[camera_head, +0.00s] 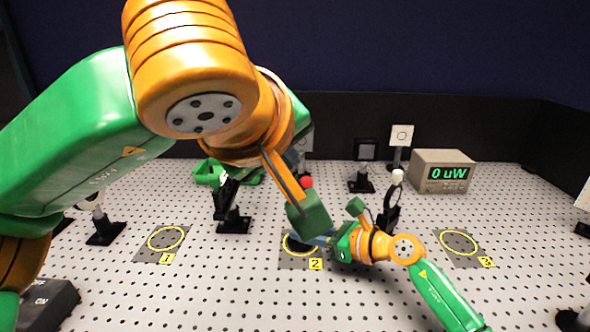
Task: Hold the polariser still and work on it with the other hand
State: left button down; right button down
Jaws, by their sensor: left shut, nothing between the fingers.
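I cannot tell for sure which optic is the polariser. A dark round base (299,243) stands inside the yellow ring of mat 2; above it a red knob (306,182) shows, and what lies between is hidden behind a green block on my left wrist. My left gripper (222,200) points down, shut and empty, its dark fingers in front of or beside a black post mount (234,224); contact is unclear. My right gripper (326,240) reaches in from the lower right, close to the right side of the dark base. Its fingertips are small and partly hidden, so its grip is unclear.
Mat 1 (164,240) and a third ringed mat (460,243) are empty. A meter (443,172) reads 0 uW at the back right. A white-knobbed black mount (391,210) stands just behind my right wrist.

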pick_arm(q)
notch_tip(320, 180, up, 3)
jog(key=a+t+y, duration=0.1)
jog(key=a+y, duration=0.1)
send_over(305, 185)
jog(key=a, duration=0.4)
notch_tip(305, 185, down, 6)
jog(key=r, duration=0.1)
jog(key=f, duration=0.1)
jog(key=d+f, duration=0.2)
jog(key=shift+s+d+f, duration=0.2)
jog(key=shift+s+f, duration=0.05)
jog(key=shift+f, duration=0.05)
pick_arm(e)
jog(key=shift+s+r, duration=0.1)
pick_arm(q)
jog(key=shift+s+d+f, duration=0.3)
jog(key=shift+s+f, duration=0.4)
